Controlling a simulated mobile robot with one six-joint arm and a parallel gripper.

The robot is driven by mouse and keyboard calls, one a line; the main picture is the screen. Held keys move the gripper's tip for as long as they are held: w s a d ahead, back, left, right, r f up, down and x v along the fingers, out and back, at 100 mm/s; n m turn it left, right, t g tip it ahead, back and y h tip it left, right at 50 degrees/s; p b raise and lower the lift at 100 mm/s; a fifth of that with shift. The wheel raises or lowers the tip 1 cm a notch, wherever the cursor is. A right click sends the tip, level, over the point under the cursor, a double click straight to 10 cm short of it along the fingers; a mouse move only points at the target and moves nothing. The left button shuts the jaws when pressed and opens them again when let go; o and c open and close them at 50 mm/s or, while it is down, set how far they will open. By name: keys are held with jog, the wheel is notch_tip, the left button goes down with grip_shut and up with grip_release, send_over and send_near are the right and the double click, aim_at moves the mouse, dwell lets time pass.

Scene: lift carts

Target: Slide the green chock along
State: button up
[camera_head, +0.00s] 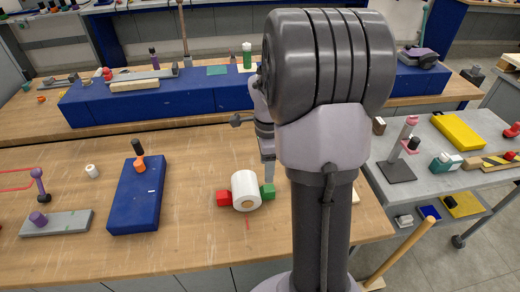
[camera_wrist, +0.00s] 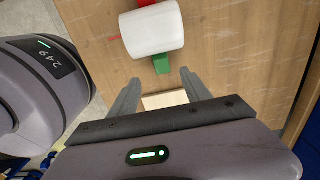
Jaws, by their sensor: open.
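The green chock (camera_head: 268,192) lies on the wooden table against the right side of a white roll (camera_head: 246,191). A red chock (camera_head: 223,198) sits on the roll's left side. In the wrist view the green chock (camera_wrist: 161,64) is just beyond the fingertips, touching or nearly touching the near side of the roll (camera_wrist: 152,32). My gripper (camera_wrist: 159,80) is open and empty, its two fingers spread wider than the green chock. The red chock (camera_wrist: 146,3) is mostly hidden behind the roll. In the head view my arm hides much of the area right of the chock.
A pale wooden block (camera_wrist: 165,100) lies below the space between my fingers. A blue block (camera_head: 137,200) with an orange-and-black item on it stands to the left. A long blue platform (camera_head: 190,100) runs behind. Thin red marks show on the table near the roll.

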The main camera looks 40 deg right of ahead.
aim_at(266, 189)
notch_tip(266, 189, down, 12)
jog(key=b, duration=0.4)
jog(key=shift+w+r, duration=0.1)
jog(key=shift+r, duration=0.05)
jog(key=shift+c, duration=0.5)
jog(key=shift+d, duration=0.1)
grip_shut()
